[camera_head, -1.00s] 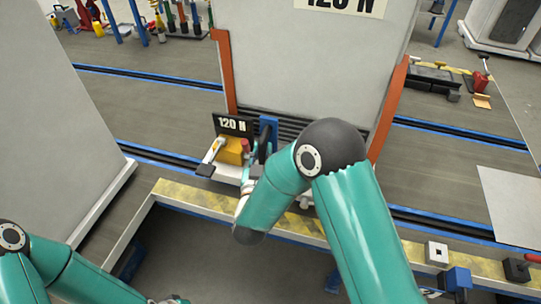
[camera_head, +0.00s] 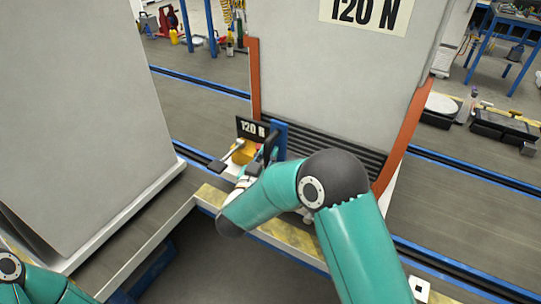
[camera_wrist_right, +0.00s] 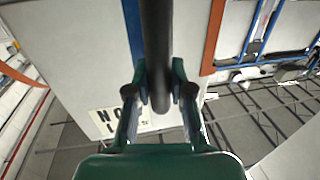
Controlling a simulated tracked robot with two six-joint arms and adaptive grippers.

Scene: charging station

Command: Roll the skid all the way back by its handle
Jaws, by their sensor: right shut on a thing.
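The skid (camera_head: 325,75) is a large pale grey block with a "120 N" label, orange edge posts and a dark slatted lower front. Its handle is a dark bar (camera_wrist_right: 157,40) by a blue upright (camera_head: 280,140). In the right wrist view the bar passes between the fingers of my right gripper (camera_wrist_right: 159,93), which is shut on it. In the head view my right forearm hides most of this gripper. My left arm enters at the bottom left, but its gripper is out of view.
A large grey block (camera_head: 85,110) on a white base stands to the left. A yellow-edged beam (camera_head: 285,241) runs in front of the skid. Blue-edged floor rails (camera_head: 470,175) extend right. A small black sign (camera_head: 252,129) and a yellow box (camera_head: 243,152) sit by the handle.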

